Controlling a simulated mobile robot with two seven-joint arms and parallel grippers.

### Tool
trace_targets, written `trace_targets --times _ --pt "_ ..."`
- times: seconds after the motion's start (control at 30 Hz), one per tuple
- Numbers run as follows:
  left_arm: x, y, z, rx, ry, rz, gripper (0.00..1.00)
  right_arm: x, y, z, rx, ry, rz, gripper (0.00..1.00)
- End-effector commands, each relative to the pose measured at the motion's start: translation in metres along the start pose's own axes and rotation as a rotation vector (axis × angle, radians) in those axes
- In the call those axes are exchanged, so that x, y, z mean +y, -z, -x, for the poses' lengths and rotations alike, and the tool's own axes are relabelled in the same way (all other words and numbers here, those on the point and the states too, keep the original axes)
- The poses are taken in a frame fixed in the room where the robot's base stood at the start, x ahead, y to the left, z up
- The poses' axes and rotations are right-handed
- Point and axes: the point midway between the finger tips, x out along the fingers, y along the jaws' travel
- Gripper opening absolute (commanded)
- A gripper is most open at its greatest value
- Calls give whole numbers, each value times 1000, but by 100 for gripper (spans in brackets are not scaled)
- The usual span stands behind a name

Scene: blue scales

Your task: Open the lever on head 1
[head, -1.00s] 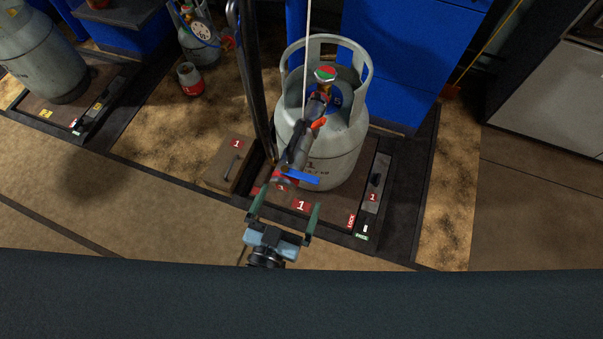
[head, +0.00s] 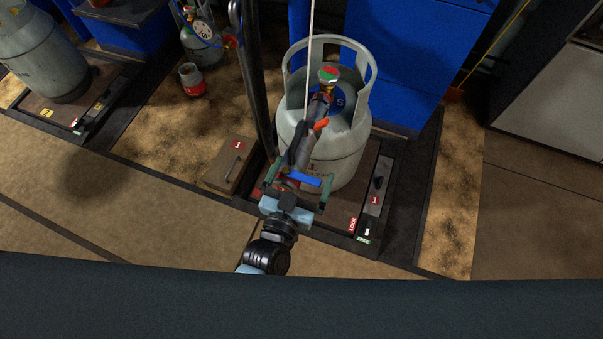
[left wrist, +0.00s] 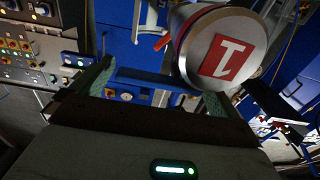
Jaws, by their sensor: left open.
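Head 1 hangs in front of a grey gas cylinder (head: 340,150). Its dark body (head: 310,142) slants down toward me from the cylinder's valve. Its round grey end with a red "1" label (left wrist: 228,47) fills the upper right of the left wrist view. My right gripper is not in view.
The cylinder stands on a dark scale platform with a lock panel (head: 376,187) at its right. A brown pedal box labelled 1 (head: 229,165) is left of it. A black post (head: 257,85) rises close to the head. Open floor lies in front.

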Motion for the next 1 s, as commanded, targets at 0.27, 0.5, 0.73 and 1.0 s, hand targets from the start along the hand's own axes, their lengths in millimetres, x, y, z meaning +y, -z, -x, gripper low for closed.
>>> trace_targets --times 0.27,0.5,0.73,1.0 --pt "0 0 0 0 0 0 86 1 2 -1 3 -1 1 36" --pt "0 0 0 0 0 -1 54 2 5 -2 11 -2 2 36" --pt "-1 0 1 0 -1 -2 42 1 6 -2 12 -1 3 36" --pt "-12 0 6 2 -24 -7 42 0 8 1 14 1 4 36"
